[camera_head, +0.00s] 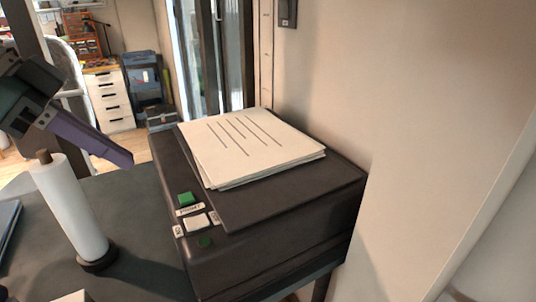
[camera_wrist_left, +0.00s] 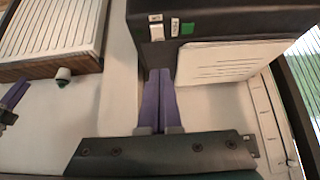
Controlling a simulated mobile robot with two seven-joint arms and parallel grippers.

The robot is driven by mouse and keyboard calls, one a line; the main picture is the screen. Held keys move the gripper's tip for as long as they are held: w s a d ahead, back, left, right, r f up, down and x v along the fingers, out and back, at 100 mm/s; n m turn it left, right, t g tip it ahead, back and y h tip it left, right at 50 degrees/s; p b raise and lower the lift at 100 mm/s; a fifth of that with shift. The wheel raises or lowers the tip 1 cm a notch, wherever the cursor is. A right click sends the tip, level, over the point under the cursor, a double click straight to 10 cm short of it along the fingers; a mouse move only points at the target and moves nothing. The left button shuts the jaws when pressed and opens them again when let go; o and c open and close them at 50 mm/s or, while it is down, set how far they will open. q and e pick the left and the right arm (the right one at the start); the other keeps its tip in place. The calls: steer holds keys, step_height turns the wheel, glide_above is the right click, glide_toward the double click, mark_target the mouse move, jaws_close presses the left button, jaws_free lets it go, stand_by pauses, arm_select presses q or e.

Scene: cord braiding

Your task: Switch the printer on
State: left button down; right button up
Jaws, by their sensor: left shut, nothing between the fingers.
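The dark printer (camera_head: 270,250) stands on the desk against the wall. Its front left strip bears a green button (camera_head: 187,198), a white label, a white rocker switch (camera_head: 196,222) between two small tags, and a small green spot (camera_head: 204,242). In the left wrist view the rocker switch (camera_wrist_left: 157,32) and green button (camera_wrist_left: 187,28) are near the upper middle. My left gripper (camera_head: 126,161) is shut and empty, left of the printer and apart from the switch. Its purple fingertips (camera_wrist_left: 159,72) show below the panel. A second purple gripper (camera_wrist_left: 14,98) shows at the left edge, its jaws unclear.
A paper stack (camera_head: 245,145) lies on the printer. A white roll on a dark stand (camera_head: 68,205) stands left of the printer, close to my left gripper. The wall (camera_head: 400,130) bounds the right. Bare desk (camera_head: 130,205) lies between roll and printer.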

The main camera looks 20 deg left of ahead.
arm_select(q)
glide_above(186, 222)
steer(key=f, duration=0.8)
steer(key=shift+s, duration=0.3)
steer(key=f, duration=0.2)
steer(key=shift+s+a+f, duration=0.15)
steer(key=shift+a+f, duration=0.05)
steer(key=shift+f, duration=0.1)
steer(key=shift+a+f+b, duration=0.1)
steer(key=shift+f+b, duration=0.2)
steer(key=shift+f, duration=0.4)
arm_select(e)
steer(key=shift+s+d+f, duration=0.1)
steer(key=shift+s+f, duration=0.15)
steer(key=shift+f, duration=0.1)
arm_select(q)
steer(key=shift+f, duration=0.1)
arm_select(e)
steer(key=shift+f, duration=0.1)
arm_select(q)
steer(key=shift+s+a+f+b, duration=0.15)
steer(key=shift+f+b, duration=0.2)
steer(key=shift+f, duration=0.15)
steer(key=shift+r, duration=0.25)
steer(key=shift+r+p, duration=0.1)
steer(key=shift+p, duration=0.2)
steer(key=shift+r+p, duration=0.7)
steer(key=shift+p, duration=0.05)
arm_select(e)
steer(key=shift+r, duration=0.75)
